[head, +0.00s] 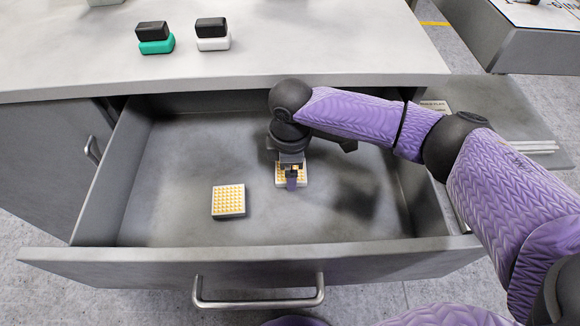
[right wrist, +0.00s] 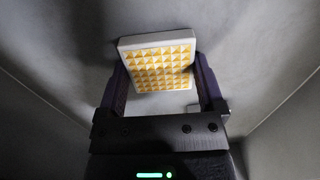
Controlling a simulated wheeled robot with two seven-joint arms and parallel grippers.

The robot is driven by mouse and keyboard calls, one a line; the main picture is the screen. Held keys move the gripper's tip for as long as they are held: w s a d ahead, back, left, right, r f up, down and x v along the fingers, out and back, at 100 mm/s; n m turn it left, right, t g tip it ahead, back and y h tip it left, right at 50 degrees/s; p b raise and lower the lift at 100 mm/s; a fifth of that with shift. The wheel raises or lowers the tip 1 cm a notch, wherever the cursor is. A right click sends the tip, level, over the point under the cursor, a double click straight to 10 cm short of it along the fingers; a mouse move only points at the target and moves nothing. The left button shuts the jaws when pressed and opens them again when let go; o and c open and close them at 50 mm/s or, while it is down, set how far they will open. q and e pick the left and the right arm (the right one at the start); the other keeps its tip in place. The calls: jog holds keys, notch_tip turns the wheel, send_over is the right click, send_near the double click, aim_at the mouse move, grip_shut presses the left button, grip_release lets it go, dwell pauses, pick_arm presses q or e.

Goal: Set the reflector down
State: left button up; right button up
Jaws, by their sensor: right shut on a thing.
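A white square reflector with a grid of yellow-orange pyramids (right wrist: 160,62) sits between the two fingers of my right gripper (right wrist: 160,85), which is shut on it. In the head view this held reflector (head: 304,179) is partly hidden by my right gripper (head: 291,178), low inside the open drawer. I cannot tell whether it touches the drawer floor. A second, similar reflector (head: 229,200) lies flat on the drawer floor to the left of it. My left gripper is not in view.
The open grey drawer (head: 270,264) has walls on all sides and a metal handle (head: 260,303) in front. On the worktop (head: 330,45) stand a black-and-green item (head: 155,38) and a black-and-white item (head: 212,34).

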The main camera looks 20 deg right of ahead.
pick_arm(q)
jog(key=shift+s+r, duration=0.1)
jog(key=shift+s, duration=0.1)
pick_arm(e)
jog(key=o, duration=1.1)
pick_arm(q)
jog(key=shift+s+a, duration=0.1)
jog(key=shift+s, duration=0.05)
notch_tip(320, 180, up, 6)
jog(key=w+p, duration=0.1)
jog(key=p, duration=0.5)
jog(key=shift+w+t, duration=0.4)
pick_arm(e)
jog(key=shift+r, duration=6.1)
